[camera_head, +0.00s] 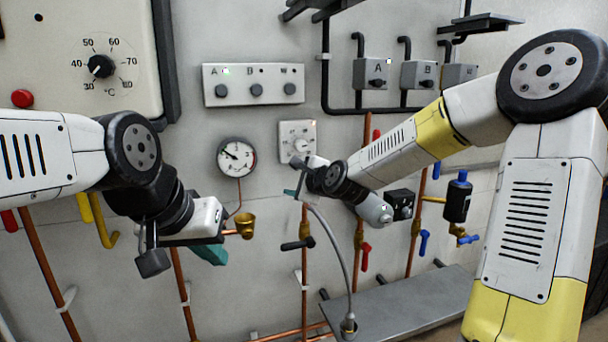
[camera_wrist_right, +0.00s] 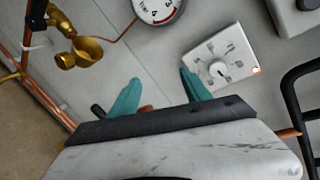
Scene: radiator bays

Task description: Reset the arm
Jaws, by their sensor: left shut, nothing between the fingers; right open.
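My left arm comes in from the left, and its gripper (camera_head: 210,254) points right, low in front of the wall, beside the brass funnel. Its teal fingers are shut with nothing seen between them. My right arm reaches in from the right across the panel. Its gripper (camera_head: 290,192) is just below the white square dial (camera_head: 297,141) and partly hidden by its own wrist. In the right wrist view the two teal fingers of the right gripper (camera_wrist_right: 160,92) stand apart and empty. The square dial (camera_wrist_right: 219,61) is close to the right finger there, with a gap I cannot judge.
A round gauge (camera_head: 236,157) hangs above the brass funnel (camera_head: 245,226). Copper pipes with black, red and blue valve handles run below. A grey hose rises from a grey shelf (camera_head: 400,310). A switch panel (camera_head: 253,84) and grey boxes (camera_head: 371,73) sit higher up.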

